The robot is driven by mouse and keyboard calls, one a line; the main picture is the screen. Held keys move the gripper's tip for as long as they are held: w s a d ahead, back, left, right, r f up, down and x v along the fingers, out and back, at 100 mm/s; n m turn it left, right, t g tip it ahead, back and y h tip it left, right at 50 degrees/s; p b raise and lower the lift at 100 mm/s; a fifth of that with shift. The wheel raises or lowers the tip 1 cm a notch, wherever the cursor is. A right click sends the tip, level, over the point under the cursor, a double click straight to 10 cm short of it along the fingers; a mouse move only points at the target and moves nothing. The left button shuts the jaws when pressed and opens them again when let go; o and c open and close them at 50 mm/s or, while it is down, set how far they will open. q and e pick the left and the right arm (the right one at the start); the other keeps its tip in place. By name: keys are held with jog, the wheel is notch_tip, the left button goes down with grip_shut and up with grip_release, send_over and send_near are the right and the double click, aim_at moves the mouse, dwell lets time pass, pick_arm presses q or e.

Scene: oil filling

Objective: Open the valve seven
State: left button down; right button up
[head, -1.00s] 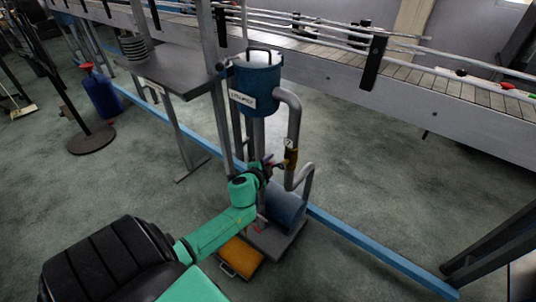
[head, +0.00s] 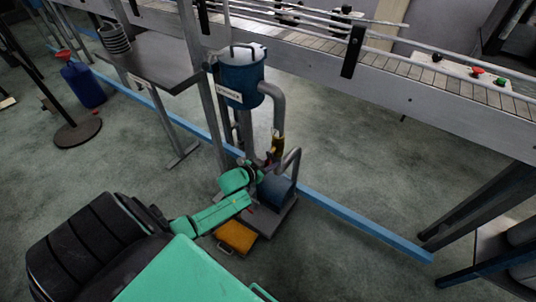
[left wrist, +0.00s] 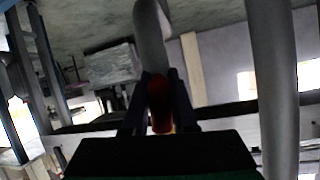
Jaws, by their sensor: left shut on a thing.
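The blue tank with a white label (head: 241,82) stands on a pipe frame, with a grey bent pipe (head: 279,108) running down its right side. My left gripper (head: 268,163) is at the lower pipes beside the blue pump body (head: 275,188). In the left wrist view, its two dark fingers (left wrist: 160,108) are closed on a red-orange valve handle (left wrist: 159,103), below the end of a grey pipe (left wrist: 150,40). The valve itself is too small in the head view to read its number. My right gripper is not in view.
A dark side table (head: 160,62) stands left of the tank. A conveyor (head: 430,95) runs behind it, with red and green buttons at right. A blue floor rail (head: 365,228) crosses the floor. A yellow tray (head: 236,237) lies in front of the pump.

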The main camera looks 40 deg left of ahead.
pick_arm(q)
jog(key=shift+d+n+h, duration=0.5)
jog(key=shift+d, duration=0.2)
jog(key=c, duration=0.7)
grip_release()
jog(key=p+v, duration=0.4)
jog(key=v, duration=1)
jog(key=shift+s, duration=0.25)
